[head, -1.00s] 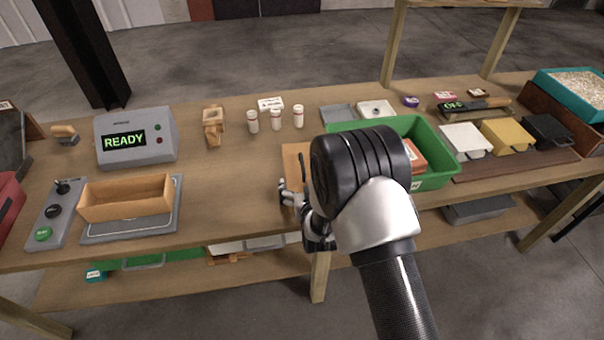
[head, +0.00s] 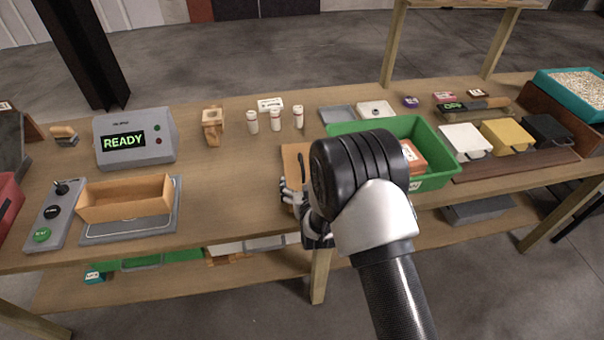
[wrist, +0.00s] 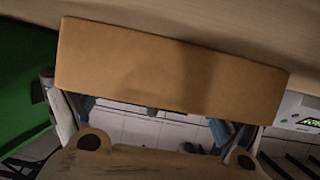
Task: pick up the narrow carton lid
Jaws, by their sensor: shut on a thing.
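The narrow carton lid is a plain tan cardboard piece. In the head view the lid (head: 294,158) shows only in part at the table's front edge, left of the green bin, with the rest hidden behind my wrist. In the wrist view the lid (wrist: 170,70) lies across the middle as a long, slightly tilted rectangle. My gripper (head: 297,195) is at its near side in the head view. In the wrist view my gripper (wrist: 155,125) has a finger near each end of the lid and is shut on it. I cannot tell whether the lid is clear of the tabletop.
The green bin (head: 440,150) stands close on the right, holding an orange-brown box (head: 413,157). An open tan carton (head: 126,198) sits on a grey plate at left, before a display reading READY (head: 136,138). Table between is clear.

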